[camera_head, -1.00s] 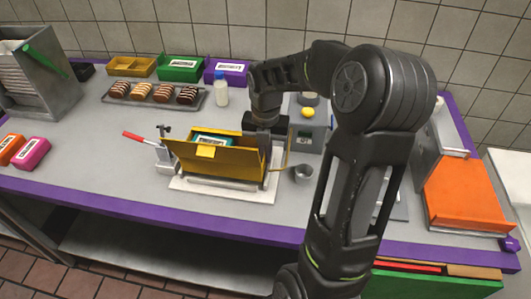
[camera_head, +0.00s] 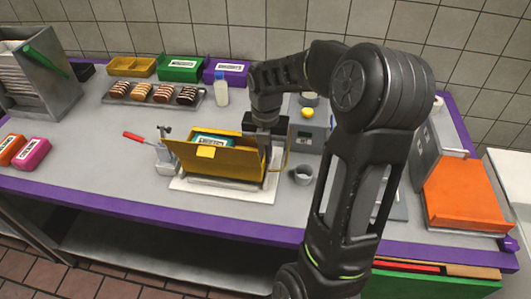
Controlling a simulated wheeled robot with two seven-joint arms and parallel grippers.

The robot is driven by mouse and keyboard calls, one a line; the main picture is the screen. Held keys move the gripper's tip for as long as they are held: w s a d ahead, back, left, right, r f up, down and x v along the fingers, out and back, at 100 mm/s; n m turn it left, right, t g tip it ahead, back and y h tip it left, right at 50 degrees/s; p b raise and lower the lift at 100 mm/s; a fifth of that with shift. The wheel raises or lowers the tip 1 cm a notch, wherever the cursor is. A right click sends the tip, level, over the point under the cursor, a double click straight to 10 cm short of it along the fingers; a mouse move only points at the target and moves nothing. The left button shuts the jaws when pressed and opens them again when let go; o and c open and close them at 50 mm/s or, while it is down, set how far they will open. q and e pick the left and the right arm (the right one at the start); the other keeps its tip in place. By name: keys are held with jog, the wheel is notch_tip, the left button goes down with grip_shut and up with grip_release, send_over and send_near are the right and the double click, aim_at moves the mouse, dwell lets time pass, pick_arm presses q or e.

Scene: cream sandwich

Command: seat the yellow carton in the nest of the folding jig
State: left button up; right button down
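The yellow carton (camera_head: 222,159) stands on the white base plate of the folding jig (camera_head: 205,187), at the middle of the counter. Its long front panel faces me, and a teal and white item (camera_head: 208,139) shows at its top. The jig has a metal clamp with a red handle (camera_head: 134,136) on the left. My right gripper (camera_head: 264,145) is at the carton's right end, pointing down. Its fingers are mostly hidden, so I cannot tell whether they grip the carton. Whether the carton sits fully in the nest is hidden too. My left gripper is out of view.
A tray of chocolate-topped eclairs (camera_head: 152,95), a white bottle (camera_head: 221,90), and yellow, green and purple boxes (camera_head: 181,69) stand behind. A small grey cup (camera_head: 303,175) is right of the jig. An orange box (camera_head: 465,195) is at far right.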

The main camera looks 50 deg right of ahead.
jog(key=shift+f+b, duration=0.75)
jog(key=shift+f, duration=0.35)
jog(key=shift+r, duration=0.15)
jog(key=shift+r+p, duration=0.7)
jog(key=shift+p, duration=0.35)
dwell(1.4)
jog(key=shift+f+b, duration=0.6)
jog(key=shift+f, duration=0.25)
jog(key=c, duration=1.6)
grip_release()
notch_tip(320, 180, up, 8)
jog(key=shift+b, duration=0.35)
